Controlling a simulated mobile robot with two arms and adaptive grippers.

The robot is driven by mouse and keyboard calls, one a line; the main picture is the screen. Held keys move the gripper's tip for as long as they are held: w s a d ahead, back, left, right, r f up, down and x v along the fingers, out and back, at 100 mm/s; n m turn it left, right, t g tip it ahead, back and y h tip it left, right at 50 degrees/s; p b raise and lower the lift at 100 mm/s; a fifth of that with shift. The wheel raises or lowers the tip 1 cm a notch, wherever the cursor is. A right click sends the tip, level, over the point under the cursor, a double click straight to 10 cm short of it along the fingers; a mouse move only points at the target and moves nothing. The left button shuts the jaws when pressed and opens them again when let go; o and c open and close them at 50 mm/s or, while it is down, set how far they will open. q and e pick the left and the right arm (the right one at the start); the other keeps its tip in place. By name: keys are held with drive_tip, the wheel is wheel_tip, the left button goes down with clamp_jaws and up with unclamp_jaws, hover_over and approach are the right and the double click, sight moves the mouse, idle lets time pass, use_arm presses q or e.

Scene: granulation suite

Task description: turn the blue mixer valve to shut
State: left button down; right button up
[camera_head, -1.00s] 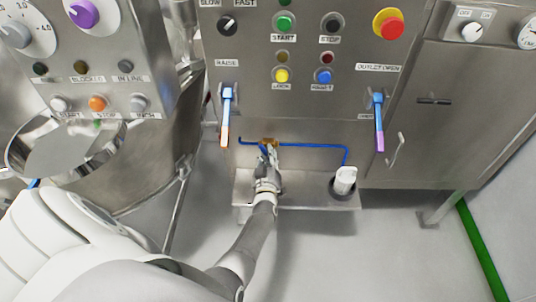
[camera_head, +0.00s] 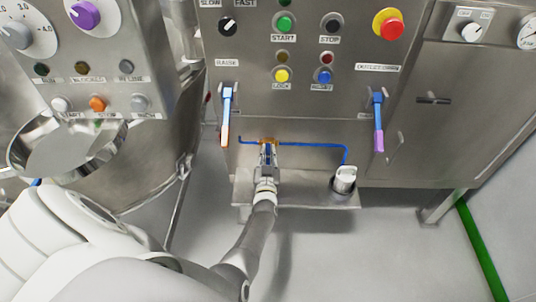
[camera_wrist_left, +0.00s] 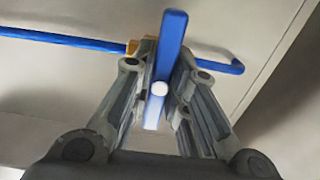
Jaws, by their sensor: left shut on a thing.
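The blue mixer valve has a small brass body (camera_head: 268,141) on a thin blue pipe (camera_head: 310,145) low on the steel cabinet front. In the left wrist view its blue handle (camera_wrist_left: 171,45) lies between the fingers of my left gripper (camera_wrist_left: 162,85). The handle runs up and down there, across the line of the pipe. In the head view my left gripper (camera_head: 268,155) is at the valve from below, shut on the handle and partly hiding it. The brass body (camera_wrist_left: 144,47) shows behind the fingers in the wrist view. My right gripper is not in view.
A blue lever with an orange end (camera_head: 226,115) and one with a purple end (camera_head: 378,120) hang on the panel above, either side. A steel ledge (camera_head: 300,197) below carries a white-capped fitting (camera_head: 344,179). A steel bowl (camera_head: 68,148) is at left.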

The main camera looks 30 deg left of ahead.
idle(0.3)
use_arm(q)
drive_tip(key=c, duration=1.4)
unclamp_jaws()
drive_tip(key=shift+o, duration=0.2)
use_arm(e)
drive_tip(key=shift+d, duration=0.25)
